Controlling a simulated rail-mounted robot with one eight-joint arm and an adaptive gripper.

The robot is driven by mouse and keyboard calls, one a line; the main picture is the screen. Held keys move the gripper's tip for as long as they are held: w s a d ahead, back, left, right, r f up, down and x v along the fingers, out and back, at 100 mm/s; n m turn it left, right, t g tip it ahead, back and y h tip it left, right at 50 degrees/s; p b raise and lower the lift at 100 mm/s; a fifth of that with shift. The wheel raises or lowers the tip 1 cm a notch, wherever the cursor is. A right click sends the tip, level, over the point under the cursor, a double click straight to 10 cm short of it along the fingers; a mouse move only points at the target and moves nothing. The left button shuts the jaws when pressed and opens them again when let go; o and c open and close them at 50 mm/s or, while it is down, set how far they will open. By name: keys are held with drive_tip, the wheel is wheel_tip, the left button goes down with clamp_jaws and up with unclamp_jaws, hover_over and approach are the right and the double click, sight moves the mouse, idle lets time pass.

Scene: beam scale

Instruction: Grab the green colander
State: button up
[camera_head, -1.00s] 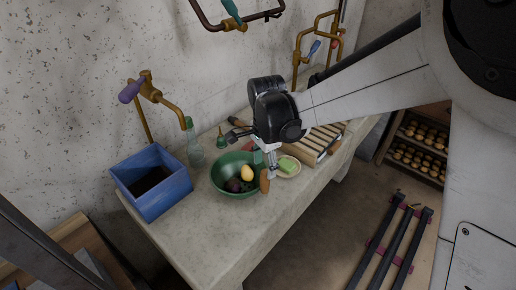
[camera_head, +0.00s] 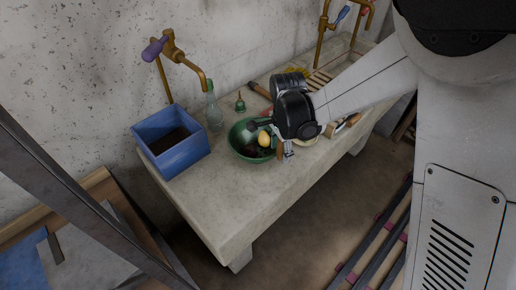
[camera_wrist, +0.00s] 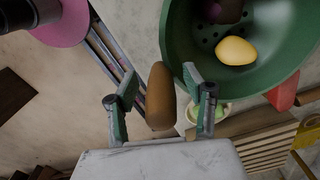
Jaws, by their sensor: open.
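The green colander (camera_head: 238,135) stands on the stone counter in the head view, holding a yellow fruit (camera_head: 264,139) and dark round items. The wrist view shows its holed inside (camera_wrist: 181,42) at upper right, with the yellow fruit (camera_wrist: 236,50). A brown rounded handle (camera_wrist: 160,92) sits at the colander's rim; the join is not clear. My gripper (camera_wrist: 159,104) is open, one finger on each side of the handle in the picture. I see no clear contact, and depth is hard to judge. In the head view my wrist partly hides the colander's right side and the gripper (camera_head: 284,150).
A blue box (camera_head: 182,159) and a glass bottle (camera_head: 214,112) stand left of the colander. Brass taps (camera_head: 170,52) reach out above. A slatted wooden rack (camera_wrist: 268,145) lies nearby. The counter's front edge (camera_head: 250,212) is close, with bare counter before the colander.

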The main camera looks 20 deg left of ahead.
clamp_jaws()
drive_tip(key=shift+r, duration=0.1)
idle(0.3)
